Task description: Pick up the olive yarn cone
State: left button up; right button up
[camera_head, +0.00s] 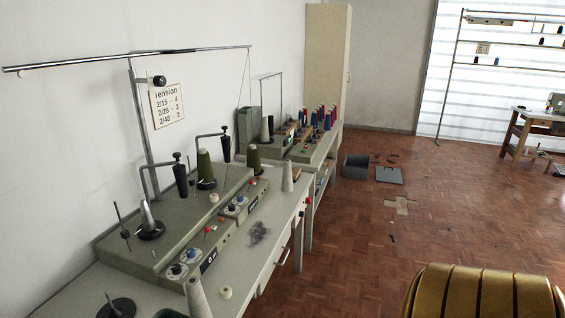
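A dark olive yarn cone (205,168) stands upright on the near grey-green machine (130,247), between two black-knobbed posts. A second olive cone (253,160) stands upright farther back, beyond the right-hand post. I cannot tell from this view which of the two the task means. Neither cone is being held. Neither of my grippers is in view.
The near table (250,270) also holds grey cones (198,298), a spool and a thread tangle. A metal rail (130,57) crosses above. Red and blue cones (325,117) stand farther back. A grey bin (355,166) sits on the mostly open parquet floor (350,250).

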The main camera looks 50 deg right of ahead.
aim_at(204, 167)
jog(key=z, duration=1.15)
jog(key=u, duration=0.4)
jog(key=i+l+u, duration=0.1)
jog(key=u, duration=0.25)
jog(key=l+u, duration=0.15)
jog(key=u, duration=0.25)
jog(key=l+u, duration=0.35)
jog(key=l, duration=0.3)
jog(key=l+u, duration=0.3)
jog(key=l, duration=0.4)
jog(key=l+u, duration=0.35)
jog(key=l, duration=0.35)
